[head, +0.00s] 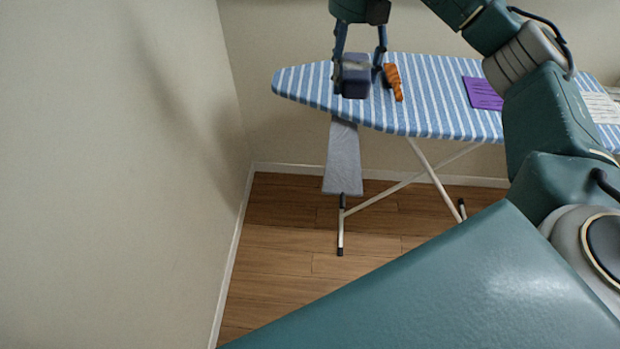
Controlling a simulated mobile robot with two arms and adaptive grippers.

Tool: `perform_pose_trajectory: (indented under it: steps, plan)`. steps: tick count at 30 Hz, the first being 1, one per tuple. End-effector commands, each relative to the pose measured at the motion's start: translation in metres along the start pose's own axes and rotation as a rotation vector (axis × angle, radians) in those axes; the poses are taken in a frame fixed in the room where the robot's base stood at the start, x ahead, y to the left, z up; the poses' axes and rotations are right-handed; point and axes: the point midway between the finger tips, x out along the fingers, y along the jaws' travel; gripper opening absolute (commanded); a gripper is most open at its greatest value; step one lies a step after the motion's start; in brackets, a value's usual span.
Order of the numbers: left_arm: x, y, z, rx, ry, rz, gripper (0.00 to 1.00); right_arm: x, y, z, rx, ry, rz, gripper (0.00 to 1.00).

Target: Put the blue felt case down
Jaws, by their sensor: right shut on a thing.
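The blue felt case (356,82) is a small dark blue block near the left end of the ironing board (440,115). My right gripper (359,74) comes down from above and is shut on the case, with one finger on each side. The case overlaps the striped board top in the head view. I cannot tell whether its underside touches the cloth. My left gripper is not in view.
An orange item (394,83) lies on the board just right of the case. A purple flat item (482,93) and white papers (602,107) lie farther right. A grey narrow panel (343,160) sits below the board's left part. A wall (120,150) stands at left.

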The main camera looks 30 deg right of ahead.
Motion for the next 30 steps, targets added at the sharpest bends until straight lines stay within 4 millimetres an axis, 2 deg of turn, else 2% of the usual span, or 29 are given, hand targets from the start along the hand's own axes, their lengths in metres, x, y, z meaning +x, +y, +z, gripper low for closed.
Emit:
perform_pose_trajectory:
  steps: [1, 3, 6, 9, 14, 18, 24, 30]
  plan:
    - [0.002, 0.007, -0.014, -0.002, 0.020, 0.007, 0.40, 0.003, -0.001, 0.001, 0.008, 0.000, 0.000, 0.37]
    - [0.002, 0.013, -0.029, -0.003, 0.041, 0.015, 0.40, 0.010, -0.001, 0.001, 0.012, 0.002, -0.001, 0.37]
    - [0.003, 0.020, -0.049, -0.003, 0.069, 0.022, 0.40, 0.030, -0.001, 0.000, 0.012, 0.006, -0.003, 0.37]
    - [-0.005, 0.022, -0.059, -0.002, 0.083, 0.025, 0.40, 0.053, -0.002, 0.000, 0.012, 0.006, -0.005, 0.37]
    - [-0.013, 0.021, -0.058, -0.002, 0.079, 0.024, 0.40, 0.096, -0.001, -0.001, 0.012, 0.005, -0.003, 0.37]
    - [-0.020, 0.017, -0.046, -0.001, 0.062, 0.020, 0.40, 0.130, -0.001, -0.001, 0.013, 0.005, -0.003, 0.37]
    - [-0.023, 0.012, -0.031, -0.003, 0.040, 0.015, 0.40, 0.155, 0.000, 0.001, 0.011, 0.001, 0.001, 0.37]
    - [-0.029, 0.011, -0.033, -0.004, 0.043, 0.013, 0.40, 0.179, 0.000, 0.000, 0.012, 0.003, -0.002, 0.37]
